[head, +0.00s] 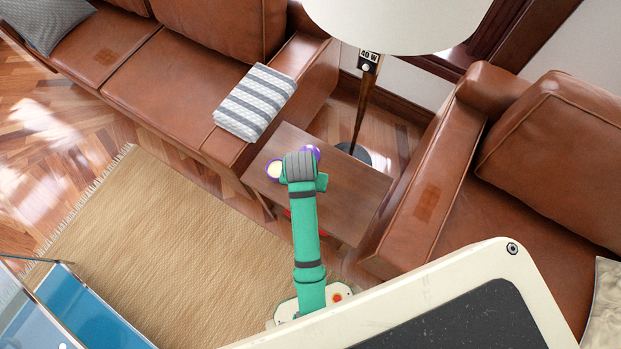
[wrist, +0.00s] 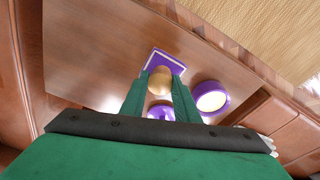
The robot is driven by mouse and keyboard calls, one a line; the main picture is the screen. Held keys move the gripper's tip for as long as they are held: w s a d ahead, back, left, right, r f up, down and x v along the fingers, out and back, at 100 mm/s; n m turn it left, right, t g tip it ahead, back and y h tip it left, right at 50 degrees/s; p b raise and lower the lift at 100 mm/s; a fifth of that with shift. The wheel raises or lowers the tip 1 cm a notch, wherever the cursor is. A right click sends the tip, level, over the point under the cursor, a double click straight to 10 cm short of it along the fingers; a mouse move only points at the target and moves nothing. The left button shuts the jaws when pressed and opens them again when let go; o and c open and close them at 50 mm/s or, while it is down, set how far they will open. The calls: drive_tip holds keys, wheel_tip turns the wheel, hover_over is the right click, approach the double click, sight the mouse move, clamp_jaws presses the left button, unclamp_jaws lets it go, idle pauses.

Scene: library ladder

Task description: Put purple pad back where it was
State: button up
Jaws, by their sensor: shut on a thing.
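A small purple pad (wrist: 165,61) with a pale border shows just beyond my fingertips in the wrist view. My gripper (wrist: 160,78) is shut on a rounded tan knob that fills the space between its green fingers. The knob overlaps the near side of the pad. I cannot tell whether knob and pad are joined, or whether the pad touches the wooden side table (wrist: 100,50). In the head view my arm covers the pad, and my gripper (head: 300,160) is over the table (head: 345,195).
A round purple-rimmed thing with a cream top (wrist: 211,97) stands beside my fingers, and another purple thing (wrist: 160,112) shows between them. A floor lamp (head: 362,100) rises behind the table. A brown sofa (head: 160,80) and armchair (head: 430,190) flank it.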

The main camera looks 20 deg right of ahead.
drive_tip(key=shift+w+f, duration=0.35)
drive_tip(key=shift+f, duration=0.1)
drive_tip(key=shift+s+f, duration=0.25)
drive_tip(key=shift+f, duration=0.8)
drive_tip(key=shift+w+f, duration=0.2)
drive_tip(key=shift+f, duration=0.35)
clamp_jaws()
drive_tip(key=o, duration=1.1)
unclamp_jaws()
drive_tip(key=shift+d, duration=0.15)
drive_tip(key=shift+c, duration=0.2)
drive_tip(key=o, duration=0.3)
drive_tip(key=shift+s, duration=0.1)
drive_tip(key=shift+r, duration=0.1)
